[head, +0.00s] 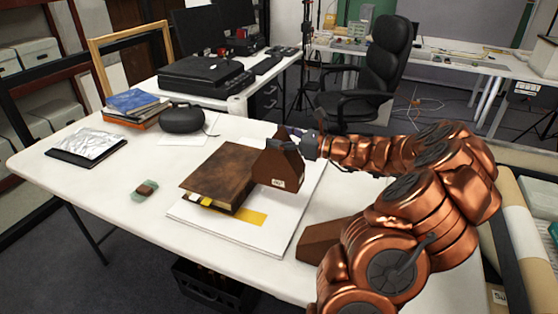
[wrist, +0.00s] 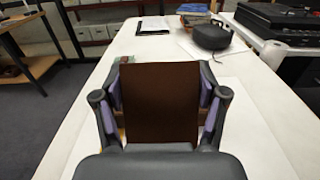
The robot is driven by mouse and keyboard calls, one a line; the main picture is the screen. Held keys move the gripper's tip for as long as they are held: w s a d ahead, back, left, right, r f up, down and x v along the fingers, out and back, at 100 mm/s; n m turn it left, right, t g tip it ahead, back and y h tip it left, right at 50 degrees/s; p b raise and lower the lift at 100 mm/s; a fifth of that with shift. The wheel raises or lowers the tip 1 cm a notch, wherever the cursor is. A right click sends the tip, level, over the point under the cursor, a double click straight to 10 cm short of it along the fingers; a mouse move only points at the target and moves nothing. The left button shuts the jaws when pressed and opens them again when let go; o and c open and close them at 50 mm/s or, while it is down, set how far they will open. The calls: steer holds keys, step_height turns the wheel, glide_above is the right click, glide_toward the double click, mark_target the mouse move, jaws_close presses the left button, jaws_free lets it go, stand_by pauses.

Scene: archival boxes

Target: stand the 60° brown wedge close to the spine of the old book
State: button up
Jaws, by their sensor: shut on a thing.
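A brown wedge (head: 277,168) with a small white label is held in my gripper (head: 298,146), at the right end of the old book in the head view. In the wrist view the wedge (wrist: 160,100) fills the space between the two fingers of my gripper (wrist: 160,92). The label is too small to read. The old brown book (head: 222,175) lies flat on a white board, with a yellow and black strip along its near edge. The wedge hides part of the book's right side. I cannot tell whether they touch.
A second brown wedge-like block (head: 318,240) lies on the table near my arm. The white board (head: 200,217) carries a yellow patch. A small brown item on a greenish pad (head: 146,190), a foil-covered pad (head: 86,146), stacked books (head: 135,107) and a dark case (head: 182,119) stand leftward.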

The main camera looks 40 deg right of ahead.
mark_target(279, 152)
steer(key=shift+f, duration=2.7)
steer(key=o, duration=1.2)
